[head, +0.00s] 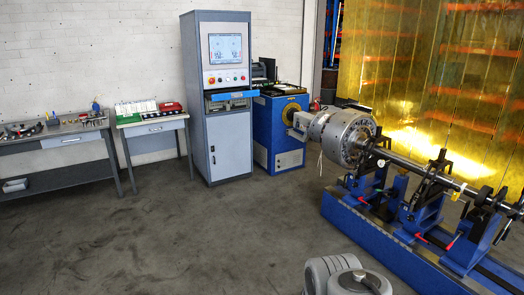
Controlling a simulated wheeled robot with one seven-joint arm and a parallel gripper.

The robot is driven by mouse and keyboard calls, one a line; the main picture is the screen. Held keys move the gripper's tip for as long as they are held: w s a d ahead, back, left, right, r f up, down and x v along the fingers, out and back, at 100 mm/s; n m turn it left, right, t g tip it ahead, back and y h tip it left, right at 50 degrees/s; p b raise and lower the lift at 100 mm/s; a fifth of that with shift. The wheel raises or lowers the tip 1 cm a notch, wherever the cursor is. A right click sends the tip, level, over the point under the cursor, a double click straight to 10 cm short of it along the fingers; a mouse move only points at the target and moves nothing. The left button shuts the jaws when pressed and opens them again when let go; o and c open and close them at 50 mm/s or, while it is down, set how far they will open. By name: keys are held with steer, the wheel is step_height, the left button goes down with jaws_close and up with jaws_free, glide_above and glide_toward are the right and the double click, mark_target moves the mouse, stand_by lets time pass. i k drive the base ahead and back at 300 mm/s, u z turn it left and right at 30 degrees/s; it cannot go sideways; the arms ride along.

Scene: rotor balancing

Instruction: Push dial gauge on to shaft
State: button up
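A long metal shaft (408,165) lies across the blue balancing machine at the right, running from the big silver drum (343,137) down toward the right edge. Dark stands hold it up. A small dark round thing (484,195) sits by the shaft near the right stand. It may be the dial gauge, but it is too small to tell, as is whether it touches the shaft. My gripper is not in view. Grey rounded parts at the bottom middle look like my own arm.
The machine's blue bed (385,237) fills the lower right. A grey control cabinet (228,137) with a screen stands at the back, beside a blue drive unit (283,133). Two work tables stand at the left, the nearer one (50,139) holding tools. The middle floor is clear.

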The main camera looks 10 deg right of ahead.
mark_target(381, 163)
steer(key=i, duration=0.75)
steer(key=z, duration=2.55)
steer(key=i, duration=1.35)
steer(key=u, duration=2.4)
steer(key=i, duration=0.85)
steer(key=u, duration=0.9)
steer(key=i, duration=1.1)
steer(key=u, duration=0.05)
